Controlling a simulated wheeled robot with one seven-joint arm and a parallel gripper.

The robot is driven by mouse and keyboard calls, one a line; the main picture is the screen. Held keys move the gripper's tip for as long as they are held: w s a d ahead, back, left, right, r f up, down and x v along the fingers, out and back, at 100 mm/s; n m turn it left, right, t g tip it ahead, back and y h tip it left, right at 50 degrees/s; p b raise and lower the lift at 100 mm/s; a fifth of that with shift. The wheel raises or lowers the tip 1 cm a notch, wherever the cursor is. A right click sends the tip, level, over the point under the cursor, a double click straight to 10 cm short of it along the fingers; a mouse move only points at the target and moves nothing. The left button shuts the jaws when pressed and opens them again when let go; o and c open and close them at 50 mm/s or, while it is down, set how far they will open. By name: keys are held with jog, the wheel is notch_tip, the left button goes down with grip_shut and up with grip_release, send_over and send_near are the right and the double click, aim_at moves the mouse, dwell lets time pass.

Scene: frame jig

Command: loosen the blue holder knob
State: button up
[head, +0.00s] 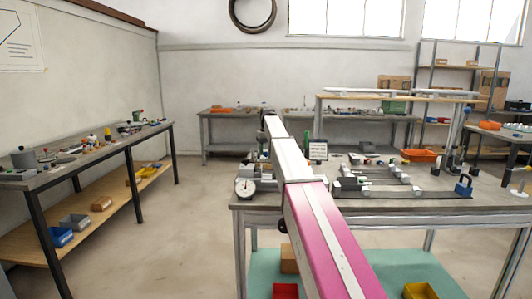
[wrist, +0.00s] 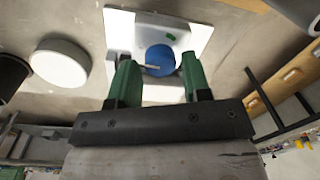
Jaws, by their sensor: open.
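In the wrist view a round blue knob (wrist: 160,57) lies between the tips of my gripper's (wrist: 157,64) two green fingers. A short grey pin sticks out of its left side. The fingers are open, with a narrow gap showing on each side of the knob. I cannot tell how deep the fingertips reach along it. Behind the knob is a white plate (wrist: 197,27) with a small green mark near it. In the head view my pink and white arm reaches over the workbench (head: 410,205), and the gripper and this knob are not clearly seen.
In the wrist view a white round disc (wrist: 60,62) stands left of the fingers.

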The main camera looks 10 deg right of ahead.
notch_tip(320, 180, up, 10)
jog(key=shift+d, duration=0.25)
jog(key=shift+f, duration=0.1)
